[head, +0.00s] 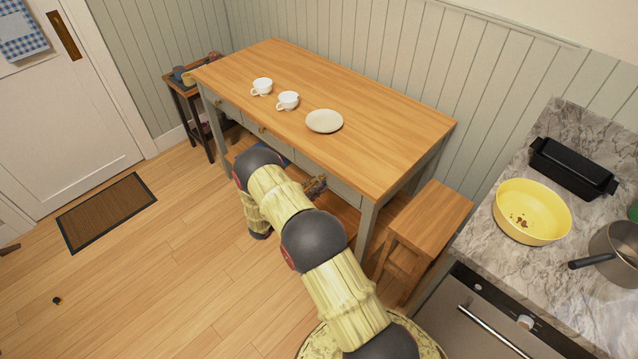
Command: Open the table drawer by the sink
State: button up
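The wooden-topped table (390,130) stands against the panelled wall, with a row of pale drawers along its front. The left drawer (229,112) and its round knob are in view and look closed. A middle drawer (283,146) is partly covered by my arm. The right drawer (343,188) is nearest the counter; its front looks flush and no knob shows. My gripper (316,187) appears as a small dark shape in front of the right drawer, mostly hidden behind my arm. I cannot tell whether it touches the drawer or how its fingers stand. No sink is in view.
Two white cups (288,100) and a plate (324,121) sit on the table. A wooden stool (432,215) stands at its right end. The counter (480,225) at the right holds a yellow bowl (532,211), black tray and pot. The floor (170,270) at left is mostly clear.

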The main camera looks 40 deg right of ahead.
jog(key=shift+d, duration=1.05)
jog(key=shift+c, duration=1.4)
grip_shut()
